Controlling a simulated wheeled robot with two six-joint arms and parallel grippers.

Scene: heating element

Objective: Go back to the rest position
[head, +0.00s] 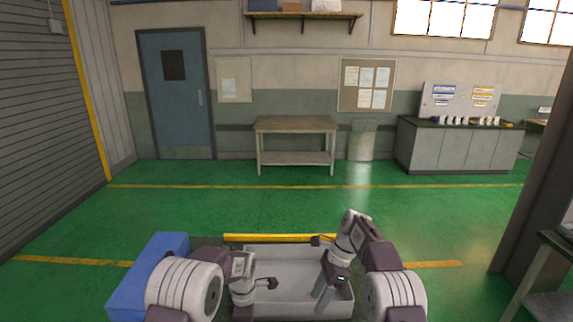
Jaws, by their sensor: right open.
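My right gripper (324,297) is at the lower middle of the head view, pointing down over the right part of a light grey tray (290,252). It is open, and I see nothing held in it. My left gripper (243,308) is at the bottom edge, over the left part of the tray. Its fingers are mostly hidden by the wrist and the picture edge, so its opening does not show. Both arms are folded in close in front of me.
Open green floor with yellow lines (300,186) lies ahead. A wooden table (296,125) stands at the back wall, a bin (361,142) and a grey counter (455,148) to its right. A blue door (176,95) is at left. A dark post (535,180) and bench are close at right.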

